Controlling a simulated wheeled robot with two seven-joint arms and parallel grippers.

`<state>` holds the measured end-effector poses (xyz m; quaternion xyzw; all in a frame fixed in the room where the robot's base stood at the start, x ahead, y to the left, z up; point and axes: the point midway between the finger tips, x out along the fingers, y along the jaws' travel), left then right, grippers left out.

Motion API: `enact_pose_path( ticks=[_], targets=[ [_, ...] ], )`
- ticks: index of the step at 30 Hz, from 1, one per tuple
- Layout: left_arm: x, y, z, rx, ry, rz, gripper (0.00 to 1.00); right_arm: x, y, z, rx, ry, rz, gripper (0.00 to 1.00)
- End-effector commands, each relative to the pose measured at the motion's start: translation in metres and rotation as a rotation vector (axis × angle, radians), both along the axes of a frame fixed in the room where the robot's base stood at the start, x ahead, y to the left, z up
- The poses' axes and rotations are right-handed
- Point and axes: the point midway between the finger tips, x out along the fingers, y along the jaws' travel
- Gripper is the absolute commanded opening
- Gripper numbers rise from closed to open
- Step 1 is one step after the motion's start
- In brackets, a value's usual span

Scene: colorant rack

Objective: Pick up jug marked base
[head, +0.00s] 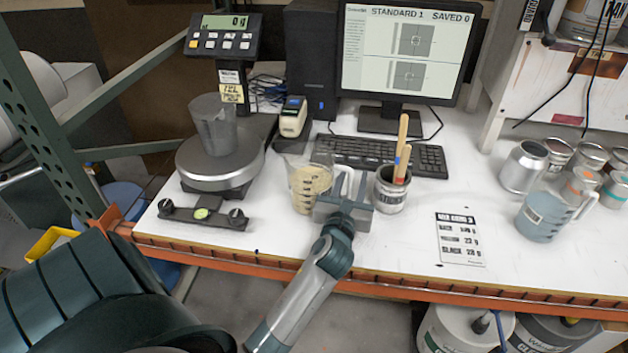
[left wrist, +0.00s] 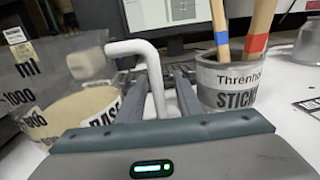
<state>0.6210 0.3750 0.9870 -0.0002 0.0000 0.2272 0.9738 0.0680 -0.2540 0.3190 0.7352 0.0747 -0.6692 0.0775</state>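The jug marked base (head: 303,188) is a clear jug with beige contents, standing upright on the white bench in the head view. In the left wrist view the jug (left wrist: 70,108) fills the left side, with a partly hidden label starting "BAS". Its white handle (left wrist: 150,60) reaches between the fingers of my left gripper (left wrist: 162,82). The fingers stand apart on either side of the handle, with a gap visible. In the head view my left gripper (head: 346,192) is at the jug's right side. My right gripper is not in view.
A can of stir sticks (head: 389,195) stands close to the right of my left gripper. A scale (head: 222,168) with a clear jug (head: 212,128) is at left. A keyboard (head: 380,154) lies behind. A jug of blue-grey liquid (head: 540,218) and several cans stand at right, beyond a printed card (head: 460,239).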

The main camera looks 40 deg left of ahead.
Motion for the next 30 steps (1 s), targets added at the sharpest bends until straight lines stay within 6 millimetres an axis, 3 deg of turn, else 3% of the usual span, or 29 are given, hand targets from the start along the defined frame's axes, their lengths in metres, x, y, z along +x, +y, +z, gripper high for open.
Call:
enact_pose_path(
  ticks=[9, 10, 14, 30],
  targets=[
    [-0.0004, -0.0001, -0.0003, 0.000, 0.000, 0.000, 0.32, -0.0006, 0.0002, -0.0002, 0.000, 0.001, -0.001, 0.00],
    [-0.0004, -0.0002, -0.0003, 0.000, 0.000, 0.000, 0.30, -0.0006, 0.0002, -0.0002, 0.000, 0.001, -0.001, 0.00],
    [-0.0004, -0.0002, -0.0003, 0.000, 0.000, 0.000, 0.00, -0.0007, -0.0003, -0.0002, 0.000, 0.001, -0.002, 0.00],
    [-0.0005, -0.0001, -0.0003, 0.001, 0.000, 0.000, 0.00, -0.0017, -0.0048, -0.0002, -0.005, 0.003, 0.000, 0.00]
  ],
)
